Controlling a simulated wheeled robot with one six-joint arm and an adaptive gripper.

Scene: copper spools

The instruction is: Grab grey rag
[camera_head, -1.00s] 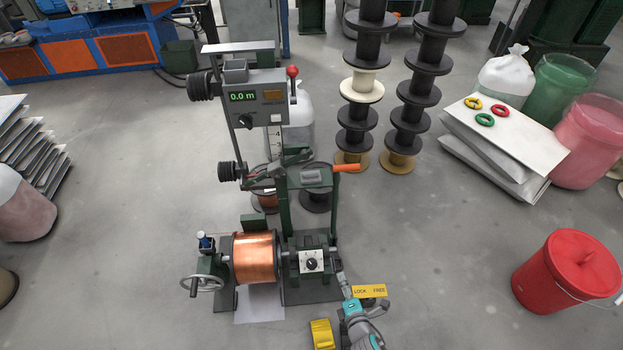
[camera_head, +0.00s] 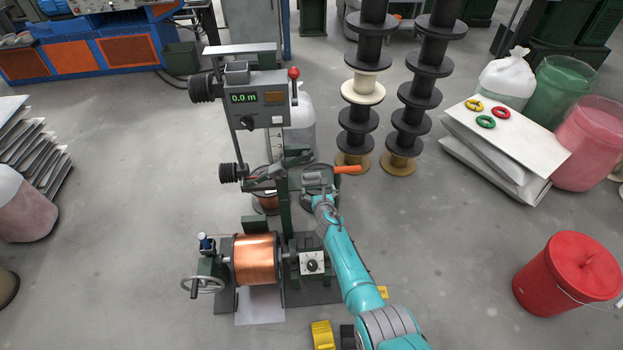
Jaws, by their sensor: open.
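The grey rag (camera_head: 313,177) looks like a small grey folded piece on the dark green bracket of the winding machine, left of the orange handle (camera_head: 347,169). My gripper (camera_head: 318,190) is at the end of my teal arm, right at the near side of the rag. It is open. It is small here and partly blends with the machine, so I cannot tell whether the fingers touch the rag or stand around it.
The machine's post with its meter (camera_head: 257,97) rises left of my gripper. A copper spool (camera_head: 257,259) sits on the machine's base at lower left. Dark spool stacks (camera_head: 358,114) stand behind. A red bucket (camera_head: 567,274) stands at right, with clear floor between.

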